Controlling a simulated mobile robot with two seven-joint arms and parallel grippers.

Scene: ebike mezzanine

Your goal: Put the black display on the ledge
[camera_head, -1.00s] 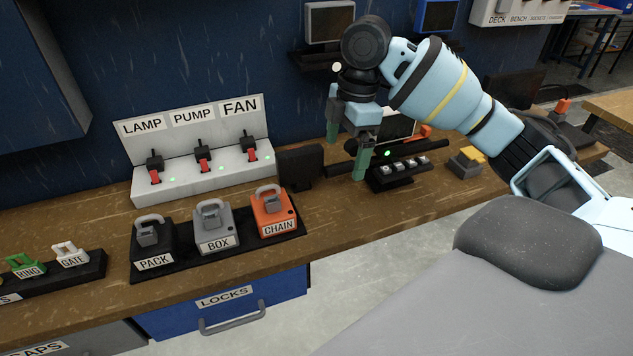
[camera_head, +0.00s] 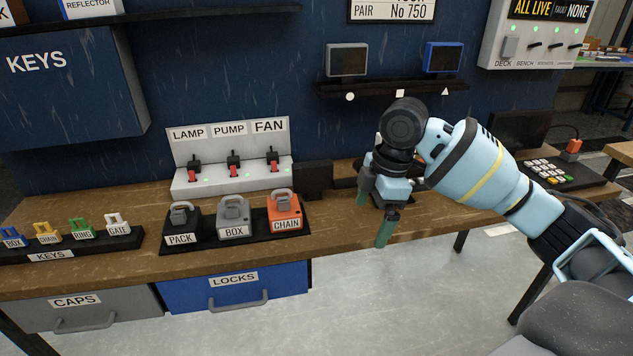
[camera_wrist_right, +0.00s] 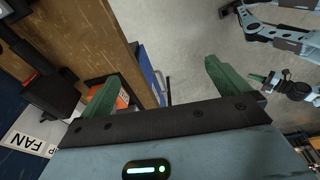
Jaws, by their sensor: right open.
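A black box-like thing (camera_head: 313,180), perhaps the black display, stands on the bench right of the switch panel; I cannot make out its screen. In the right wrist view it seems to be the dark block (camera_wrist_right: 52,95) at left. The ledge (camera_head: 395,88) is a black wall shelf with circle, square and triangle marks; the square's mark is partly hidden by my arm. My right gripper (camera_head: 374,213) is open and empty near the bench's front edge, right of the black thing. Its green fingers show in the right wrist view (camera_wrist_right: 157,82). What looks like my left gripper (camera_wrist_right: 268,78) is small at right.
A grey-framed display (camera_head: 347,61) and a blue-framed display (camera_head: 442,58) stand on the ledge, with a gap between. Three padlocks on a black tray (camera_head: 250,238) stand left of my right gripper. A keypad (camera_head: 548,172) lies at right.

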